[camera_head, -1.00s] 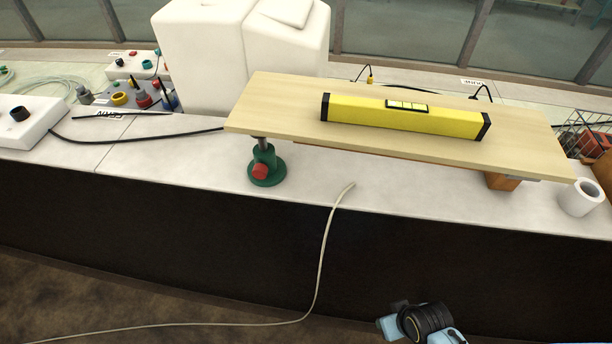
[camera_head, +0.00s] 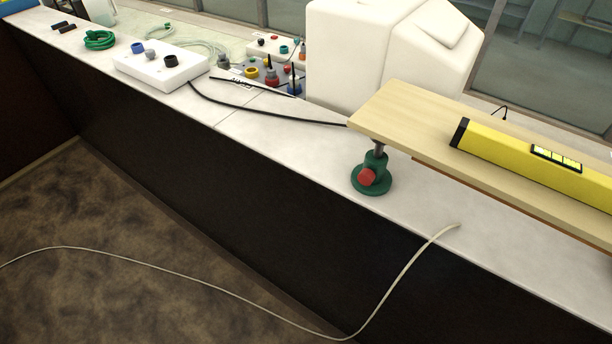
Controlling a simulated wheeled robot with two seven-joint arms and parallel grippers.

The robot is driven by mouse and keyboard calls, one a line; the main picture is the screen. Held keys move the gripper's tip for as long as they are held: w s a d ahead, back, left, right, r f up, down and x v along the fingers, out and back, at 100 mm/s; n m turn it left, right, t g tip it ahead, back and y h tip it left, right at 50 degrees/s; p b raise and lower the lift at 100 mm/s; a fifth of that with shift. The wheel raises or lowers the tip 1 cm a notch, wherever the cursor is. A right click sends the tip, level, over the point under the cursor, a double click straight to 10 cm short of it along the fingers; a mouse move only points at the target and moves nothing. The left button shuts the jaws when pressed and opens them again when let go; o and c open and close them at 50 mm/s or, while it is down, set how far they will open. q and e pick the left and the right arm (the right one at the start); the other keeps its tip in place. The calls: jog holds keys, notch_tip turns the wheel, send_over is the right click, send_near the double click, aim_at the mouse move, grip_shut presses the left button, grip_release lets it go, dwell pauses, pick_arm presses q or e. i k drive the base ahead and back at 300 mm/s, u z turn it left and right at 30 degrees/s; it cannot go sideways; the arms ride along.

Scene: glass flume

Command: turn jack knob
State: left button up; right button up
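The green jack (camera_head: 373,182) stands upright on the white counter, under the left end of a light wooden board. Its red knob (camera_head: 367,177) faces the front of the counter. A dark post rises from the jack to the underside of the board (camera_head: 392,107). A yellow spirit level (camera_head: 532,160) lies on the board, its right end cut off by the picture edge. Neither of my grippers shows in the head view, and nothing touches the knob.
White plastic containers (camera_head: 345,50) stand behind the board. A white box with knobs (camera_head: 160,68) sits further left, its black cable (camera_head: 262,110) running toward the board. A pale hose (camera_head: 402,272) hangs over the counter's front edge to the floor. The counter around the jack is clear.

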aim_at(366, 177)
jog(key=u, duration=1.75)
jog(key=k, duration=0.9)
jog(key=z, duration=1.25)
jog(key=i, duration=0.5)
jog(key=u, duration=0.05)
